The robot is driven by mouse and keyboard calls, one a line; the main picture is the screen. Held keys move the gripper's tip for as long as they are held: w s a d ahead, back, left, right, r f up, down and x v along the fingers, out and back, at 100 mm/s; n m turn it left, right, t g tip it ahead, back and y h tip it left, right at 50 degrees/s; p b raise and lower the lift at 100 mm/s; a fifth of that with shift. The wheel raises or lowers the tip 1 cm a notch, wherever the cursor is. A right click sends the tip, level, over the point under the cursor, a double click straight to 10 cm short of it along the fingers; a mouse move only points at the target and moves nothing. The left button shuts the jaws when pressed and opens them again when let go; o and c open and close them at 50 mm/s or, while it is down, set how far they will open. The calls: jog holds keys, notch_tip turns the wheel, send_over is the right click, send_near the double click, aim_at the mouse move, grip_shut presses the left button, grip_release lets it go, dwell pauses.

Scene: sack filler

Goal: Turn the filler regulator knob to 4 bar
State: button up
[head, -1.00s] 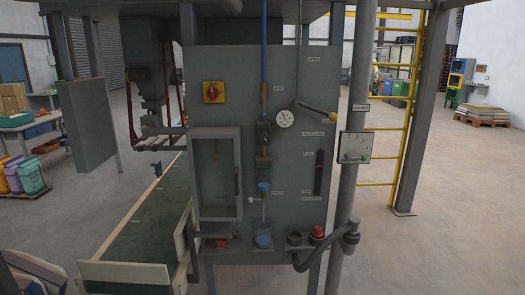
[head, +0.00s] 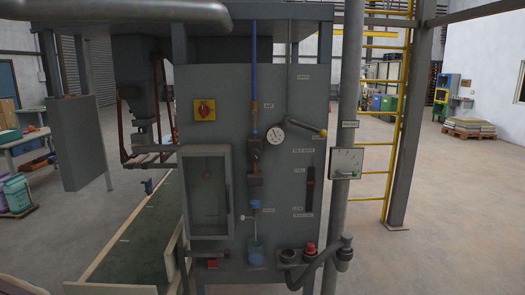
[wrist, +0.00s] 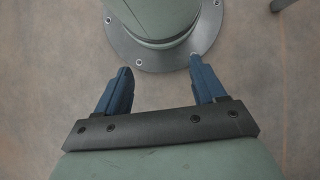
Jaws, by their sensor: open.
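The grey filler panel (head: 295,210) stands upright in the head view. A blue air pipe (head: 254,70) runs down its front to a dark regulator-like block (head: 255,146). A round white gauge (head: 275,135) sits just right of this block. The gauge needle and any knob markings are too small to read. A blue cap (head: 255,204) sits lower on the same line. My gripper (wrist: 160,67) shows only in the wrist view, with two blue fingers spread apart and nothing between them. It points down over the floor, and the panel is not in that view.
A red rotary switch on a yellow plate (head: 205,110) and a windowed door (head: 207,190) are on the panel's left. A yellow-ended lever (head: 321,132) and a grey hose (head: 319,266) are on the right. A conveyor (head: 130,240) extends at left.

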jog(key=w+a+r+t, duration=0.2)
jog(key=w+r, duration=0.2)
jog(key=w, duration=0.4)
jog(key=w+a+r+n+t, duration=0.1)
jog(key=w+r, duration=0.3)
jog(key=w, duration=0.4)
jog(key=w+a+r+t, duration=0.2)
jog(key=w+r, duration=0.2)
jog(key=w, duration=0.4)
jog(key=n+t, duration=0.1)
jog(key=t, duration=1.9)
send_near(255, 155)
jog(key=shift+y, duration=0.4)
jog(key=w, duration=0.9)
jog(key=shift+w+r, duration=0.1)
jog(key=shift+w, duration=0.25)
jog(key=c, duration=1.1)
jog(key=shift+o, duration=0.2)
